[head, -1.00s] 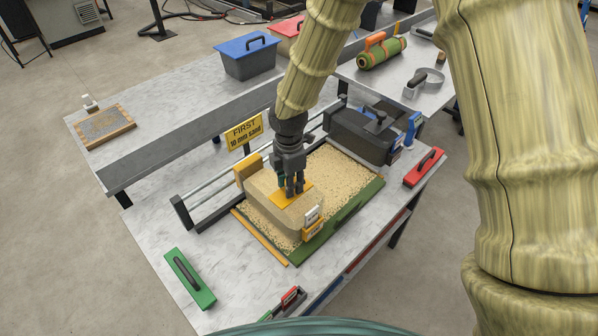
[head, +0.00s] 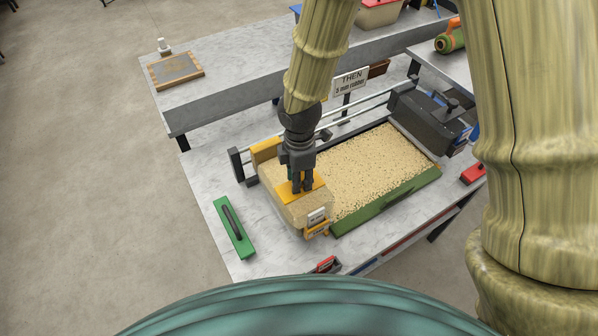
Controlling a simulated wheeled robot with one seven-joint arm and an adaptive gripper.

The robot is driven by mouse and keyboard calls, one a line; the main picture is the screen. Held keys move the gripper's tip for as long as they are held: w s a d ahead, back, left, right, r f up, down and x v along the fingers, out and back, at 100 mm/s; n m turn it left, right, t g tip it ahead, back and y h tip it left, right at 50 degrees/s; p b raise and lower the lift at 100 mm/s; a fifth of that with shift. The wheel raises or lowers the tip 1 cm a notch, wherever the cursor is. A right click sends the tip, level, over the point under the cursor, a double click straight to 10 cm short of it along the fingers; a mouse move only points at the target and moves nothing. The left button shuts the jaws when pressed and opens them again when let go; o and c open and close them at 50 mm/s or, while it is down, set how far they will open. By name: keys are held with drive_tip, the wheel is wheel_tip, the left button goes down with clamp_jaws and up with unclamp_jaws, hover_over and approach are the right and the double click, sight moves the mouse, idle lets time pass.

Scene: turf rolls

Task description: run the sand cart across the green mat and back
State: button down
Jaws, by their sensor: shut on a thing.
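My gripper (head: 302,188) is shut on the yellow-orange top of the sand cart (head: 318,206), a tan box-shaped cart with a small label at its front. The cart stands at the left end of the green mat (head: 385,203). Pale sand granules cover the mat's visible top, so its green shows mainly along the front edge. The part of the mat beneath the cart is hidden. A sign (head: 348,86) behind the rails reads "THEN 5 mm rubber".
A dark cart-like unit (head: 425,115) stands at the mat's right end. Rails (head: 360,108) run behind the mat. A wooden-framed tray (head: 175,70) sits on the back bench.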

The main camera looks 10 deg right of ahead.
drive_tip(key=shift+a, duration=0.25)
drive_tip(key=c, duration=1.3)
unclamp_jaws()
drive_tip(key=shift+c, duration=0.2)
drive_tip(key=shift+o, duration=1.2)
drive_tip(key=shift+s+a, duration=0.15)
drive_tip(key=shift+a, duration=0.05)
drive_tip(key=shift+d, duration=0.25)
wheel_tip(320, 180, up, 12)
drive_tip(key=shift+a+r, duration=0.1)
drive_tip(key=shift+r, duration=0.05)
